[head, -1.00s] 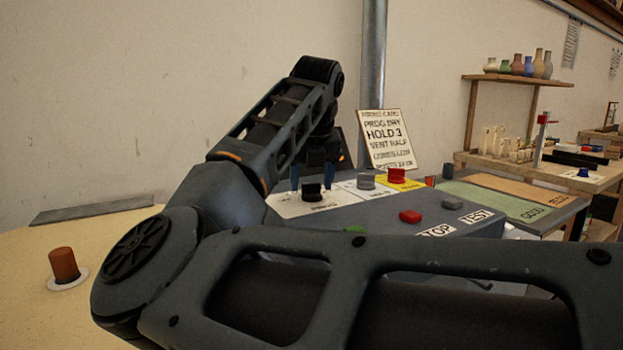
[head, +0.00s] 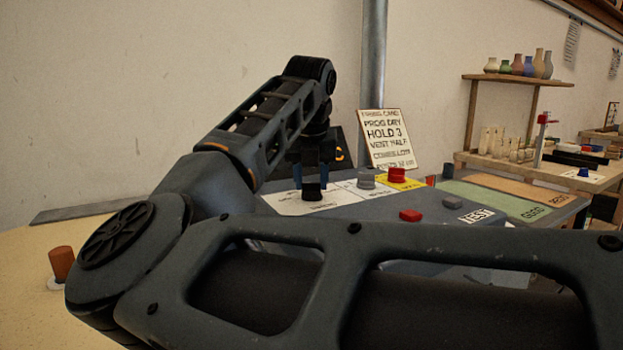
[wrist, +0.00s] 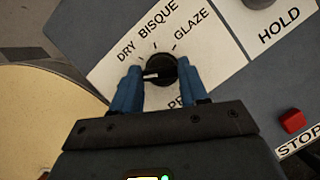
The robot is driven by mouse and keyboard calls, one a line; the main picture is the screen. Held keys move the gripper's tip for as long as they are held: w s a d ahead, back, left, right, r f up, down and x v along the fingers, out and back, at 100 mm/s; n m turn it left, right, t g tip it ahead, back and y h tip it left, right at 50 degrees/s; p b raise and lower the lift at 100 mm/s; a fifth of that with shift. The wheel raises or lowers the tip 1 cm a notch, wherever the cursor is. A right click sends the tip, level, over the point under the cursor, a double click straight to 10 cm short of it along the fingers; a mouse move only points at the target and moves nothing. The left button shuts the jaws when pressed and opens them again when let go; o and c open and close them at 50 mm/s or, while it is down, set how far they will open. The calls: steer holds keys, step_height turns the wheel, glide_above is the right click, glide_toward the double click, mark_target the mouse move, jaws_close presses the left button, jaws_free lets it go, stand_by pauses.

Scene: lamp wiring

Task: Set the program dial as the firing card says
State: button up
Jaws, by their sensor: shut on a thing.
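The black program dial (wrist: 163,69) sits on a white panel (wrist: 112,72) lettered DRY, BISQUE and GLAZE in the wrist view. A pale mark on the dial points to the left, below the DRY lettering; its exact alignment is hard to tell. My gripper (wrist: 162,86) is shut on the dial, one blue finger on each side. In the head view my gripper (head: 311,179) comes down from above onto the dial (head: 311,191). The firing card (head: 387,138) leans upright behind the console and reads PROG DRY, HOLD 3, VENT HALF; its lower lines are unclear.
A grey HOLD dial (head: 366,181) and a red knob on yellow (head: 396,175) stand right of the program dial. A red STOP button (wrist: 293,121) is at the right in the wrist view. My arm hides the console's front. An orange-brown peg (head: 61,263) stands at far left.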

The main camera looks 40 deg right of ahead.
steer(key=m+g, duration=0.1)
steer(key=m, duration=0.2)
steer(key=shift+w+a+h, duration=0.1)
steer(key=shift+w+h, duration=0.05)
steer(key=shift+h, duration=0.25)
steer(key=shift+w+m+g+h+p, duration=0.1)
steer(key=shift+m+g+h+p, duration=0.35)
steer(key=shift+m, duration=1.55)
steer(key=shift+g, duration=0.35)
steer(key=o, duration=1.1)
steer(key=shift+c, duration=0.2)
steer(key=shift+r, duration=0.1)
steer(key=v, duration=0.7)
steer(key=shift+r+p, duration=0.3)
